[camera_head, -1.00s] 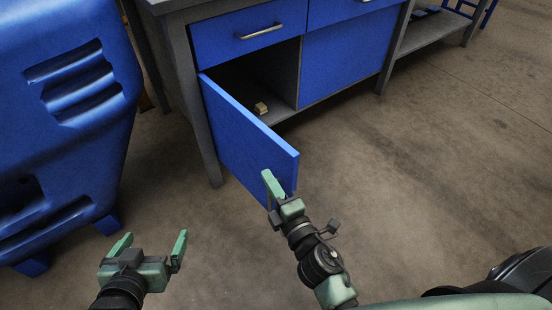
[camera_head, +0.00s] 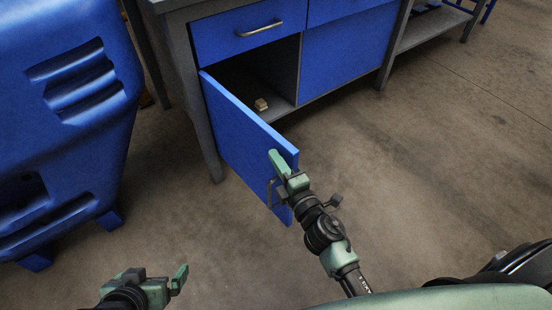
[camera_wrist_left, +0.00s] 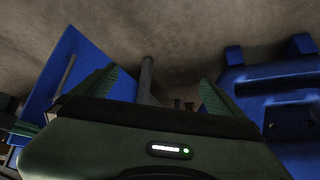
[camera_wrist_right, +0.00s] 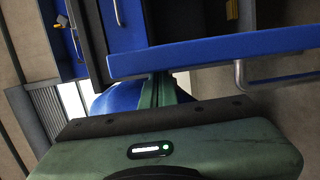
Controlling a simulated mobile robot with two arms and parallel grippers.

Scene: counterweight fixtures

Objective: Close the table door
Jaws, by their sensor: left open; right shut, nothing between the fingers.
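The blue table door (camera_head: 235,130) stands wide open, hinged at its left side on the grey table. It also shows in the left wrist view (camera_wrist_left: 75,65) and in the right wrist view (camera_wrist_right: 210,50). Its metal handle (camera_head: 270,192) is on the outer face near the free edge, and it shows in the right wrist view (camera_wrist_right: 240,78). My right gripper (camera_head: 277,160) is shut and empty at the door's free edge, above the handle. I cannot tell whether it touches the door. My left gripper (camera_head: 155,275) is open and empty, low at the left, apart from the door.
A small tan block (camera_head: 261,104) lies inside the open compartment. A closed blue drawer (camera_head: 250,32) is above it and a closed blue panel (camera_head: 345,58) beside it. A big blue container (camera_head: 65,120) stands at the left. The floor in front is clear.

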